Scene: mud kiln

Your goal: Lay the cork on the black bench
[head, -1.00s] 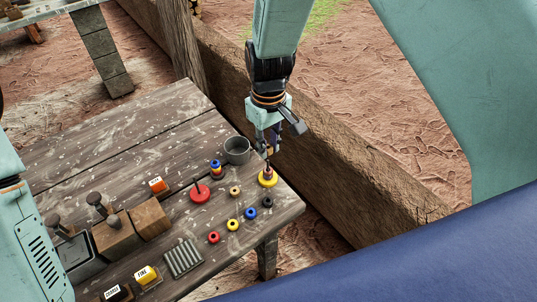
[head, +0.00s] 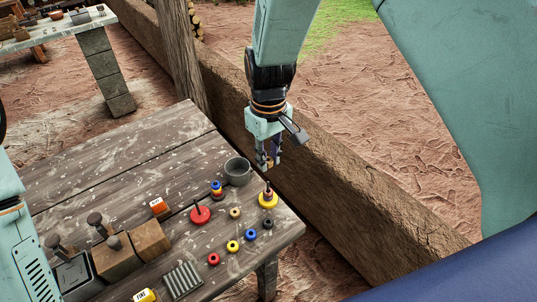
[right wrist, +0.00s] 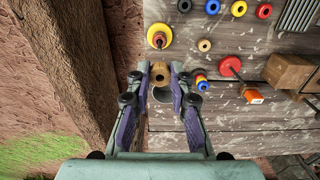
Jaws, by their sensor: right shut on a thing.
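My right gripper (head: 269,163) is shut on a small tan piece that looks like the cork (right wrist: 160,73). In the right wrist view it shows as a short cylinder with a dark hole in its end, between the fingertips. The gripper holds it in the air above the yellow-based peg (head: 268,200), apart from it. In the head view the fingers mostly hide the cork. No bench that is clearly black shows in these views. My left arm shows at the left edge; its gripper is out of the picture.
A weathered brown table (head: 130,170) lies below. It holds a grey mug (head: 238,173), a red-based peg (head: 200,214), several coloured rings and wooden blocks (head: 151,238). A thick wooden beam (head: 330,185) runs behind it. A pale-topped table (head: 60,28) stands far left.

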